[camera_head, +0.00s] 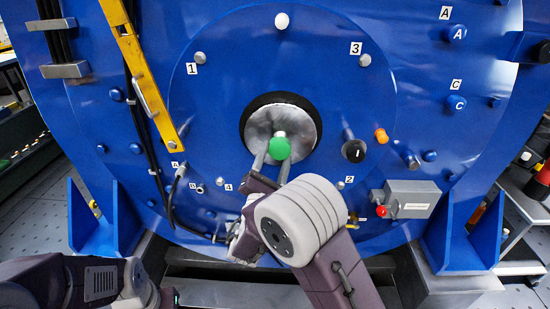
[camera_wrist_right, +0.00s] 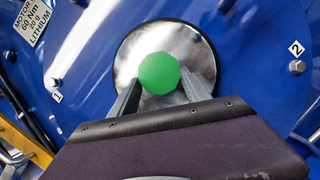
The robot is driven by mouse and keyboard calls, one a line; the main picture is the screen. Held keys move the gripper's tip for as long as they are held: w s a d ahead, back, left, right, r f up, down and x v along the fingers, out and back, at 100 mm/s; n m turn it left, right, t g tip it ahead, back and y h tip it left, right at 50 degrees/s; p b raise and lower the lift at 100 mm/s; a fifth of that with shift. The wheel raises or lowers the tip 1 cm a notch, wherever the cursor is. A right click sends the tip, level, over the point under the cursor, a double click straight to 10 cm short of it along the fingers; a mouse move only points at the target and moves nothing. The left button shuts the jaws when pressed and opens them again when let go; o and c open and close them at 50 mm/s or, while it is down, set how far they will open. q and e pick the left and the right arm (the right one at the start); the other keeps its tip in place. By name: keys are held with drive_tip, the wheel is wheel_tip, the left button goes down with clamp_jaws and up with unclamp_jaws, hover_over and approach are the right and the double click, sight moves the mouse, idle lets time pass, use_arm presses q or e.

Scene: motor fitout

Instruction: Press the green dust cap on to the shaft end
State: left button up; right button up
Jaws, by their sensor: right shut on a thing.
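The green dust cap (camera_head: 279,148) is between the fingertips of my right gripper (camera_head: 272,160), which is shut on it. The cap is in front of the silver shaft end (camera_head: 261,122), a round metal face inside a dark ring at the middle of the blue motor. In the right wrist view the cap (camera_wrist_right: 159,73) covers part of the shaft face (camera_wrist_right: 200,52), with a finger on either side. I cannot tell whether the cap touches the shaft. My left arm shows at the lower left of the head view; its fingers are not clearly visible.
The blue motor face (camera_head: 215,105) carries numbered bolts around the shaft. A yellow bar (camera_head: 143,80) stands at the left. A black knob (camera_head: 354,151), an orange knob (camera_head: 381,135) and a grey box (camera_head: 410,198) with a red button are at the right.

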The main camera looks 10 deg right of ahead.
sight(273, 158)
drive_tip(key=shift+b, duration=0.6)
idle(0.9)
drive_tip(key=shift+w+d, duration=0.25)
drive_tip(key=shift+w, duration=0.5)
drive_tip(key=shift+w+d, duration=0.2)
drive_tip(key=shift+w, duration=0.55)
drive_tip(key=o, duration=1.4)
drive_tip(key=v, duration=0.9)
drive_tip(key=shift+f, duration=0.1)
